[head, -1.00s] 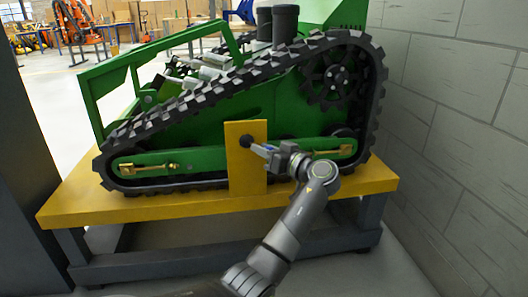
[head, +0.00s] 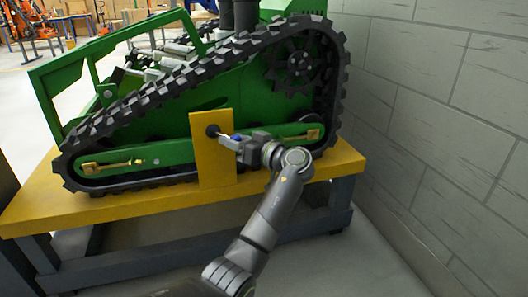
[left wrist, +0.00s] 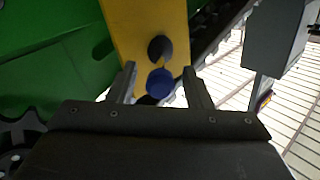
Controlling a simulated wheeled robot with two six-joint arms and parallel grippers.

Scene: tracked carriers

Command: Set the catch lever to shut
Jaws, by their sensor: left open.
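The catch has a yellow upright plate (head: 213,165) on the side of the green tracked carrier. A round black knob (head: 212,130) sits near its top; it also shows in the left wrist view (left wrist: 160,47). A blue knob (left wrist: 160,83), apparently the lever's end, stands nearer the camera, just below the black one in that view. My left gripper (head: 228,141) is at the plate, its fingers pointing at it. In the wrist view its open fingers (left wrist: 160,76) lie either side of the blue knob, with gaps showing. The lever's shaft is hidden. My right gripper is out of view.
The carrier's black track (head: 190,80) surrounds the green side, with brass fittings (head: 112,165) on its lower bar. It stands on a yellow-topped bench (head: 120,205). A grey block wall (head: 440,120) rises close on the right. Floor is open at the lower right.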

